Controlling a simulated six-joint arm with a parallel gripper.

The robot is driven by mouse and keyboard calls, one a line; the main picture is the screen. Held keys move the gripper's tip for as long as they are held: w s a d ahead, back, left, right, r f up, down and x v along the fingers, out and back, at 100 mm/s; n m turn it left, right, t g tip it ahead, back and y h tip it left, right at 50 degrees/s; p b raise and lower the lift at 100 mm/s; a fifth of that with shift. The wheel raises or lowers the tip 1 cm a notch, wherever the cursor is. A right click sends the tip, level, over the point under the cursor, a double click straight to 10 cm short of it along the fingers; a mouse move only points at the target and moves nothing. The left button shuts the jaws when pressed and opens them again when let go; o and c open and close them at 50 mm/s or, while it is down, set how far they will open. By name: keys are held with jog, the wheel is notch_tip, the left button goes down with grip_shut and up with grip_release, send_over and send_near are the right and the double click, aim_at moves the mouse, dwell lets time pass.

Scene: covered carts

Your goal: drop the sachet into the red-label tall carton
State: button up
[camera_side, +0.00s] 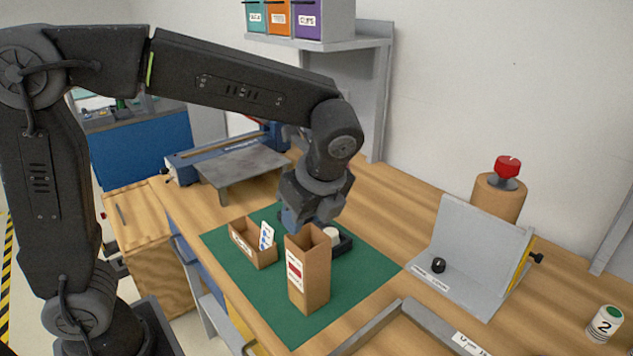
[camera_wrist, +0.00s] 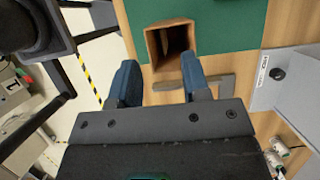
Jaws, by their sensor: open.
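The tall brown carton (camera_side: 310,277) with a red label stands upright and open-topped on the green mat. My gripper (camera_side: 291,218) is just above and behind its mouth in the side view. In the wrist view the carton (camera_wrist: 157,47) shows its opening beyond the open blue fingers, with nothing held between them. A paler patch shows inside the carton; I cannot tell what it is. A white packet with blue marks (camera_side: 266,236), perhaps the sachet, stands in a low open brown box (camera_side: 257,256) left of the carton.
A dark tray (camera_side: 343,247) with a white round item (camera_side: 331,235) sits behind the carton, partly hidden. A grey angled panel (camera_side: 458,240) with a black knob is at right. A low grey rail (camera_side: 375,327) lies in front. The mat's right part is clear.

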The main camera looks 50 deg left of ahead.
jog(key=v, duration=1.1)
jog(key=shift+d+r, duration=0.1)
jog(key=s+a+f+n+t+h, duration=0.2)
jog(key=s+a+f+n, duration=0.2)
jog(key=n, duration=0.5)
jog(key=s+a+f+n+t+h, duration=0.2)
jog(key=s+a+f+n, duration=0.3)
jog(key=s+n, duration=0.3)
jog(key=shift+s+a+n+t, duration=0.25)
jog(key=shift+n+t, duration=0.25)
jog(key=shift+t, duration=0.3)
